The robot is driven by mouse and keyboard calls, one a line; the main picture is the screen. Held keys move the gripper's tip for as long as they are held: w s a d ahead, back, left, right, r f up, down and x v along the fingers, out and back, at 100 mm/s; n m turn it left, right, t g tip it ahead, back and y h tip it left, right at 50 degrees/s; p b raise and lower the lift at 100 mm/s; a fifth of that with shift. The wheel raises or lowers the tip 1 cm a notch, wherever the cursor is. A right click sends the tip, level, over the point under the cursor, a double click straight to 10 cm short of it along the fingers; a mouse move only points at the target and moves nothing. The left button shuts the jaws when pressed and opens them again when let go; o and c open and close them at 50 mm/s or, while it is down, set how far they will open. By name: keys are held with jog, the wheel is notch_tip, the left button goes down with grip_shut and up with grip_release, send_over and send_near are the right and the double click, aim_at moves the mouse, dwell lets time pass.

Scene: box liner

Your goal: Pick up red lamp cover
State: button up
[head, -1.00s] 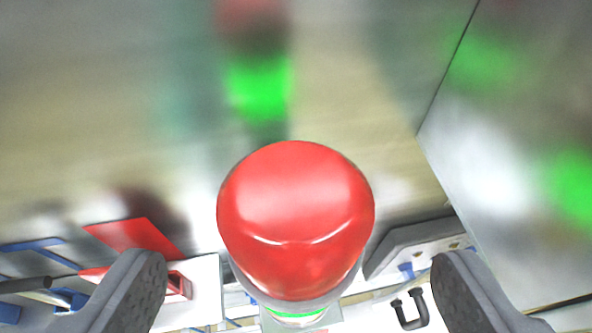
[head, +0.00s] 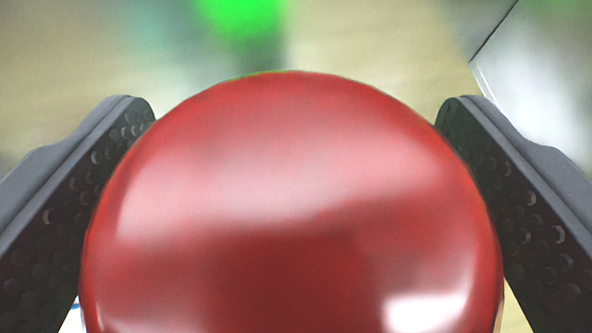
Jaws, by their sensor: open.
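The red lamp cover (head: 290,210) is a glossy red dome that fills the lower middle of the head view, very close to the camera. My gripper (head: 296,112) is open, with one dark, dimpled finger on the left side of the cover and one on the right. The cover sits between the fingers. Its edges come very near both finger pads, and I cannot tell whether they touch. The lower part of the cover and whatever it sits on are hidden.
A shiny metal wall behind the cover shows blurred reflections, including a green patch (head: 240,15). A second reflective panel (head: 540,75) meets it at a corner on the upper right. Little free room shows around the fingers.

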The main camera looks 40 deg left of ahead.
jog(key=c, duration=1.1)
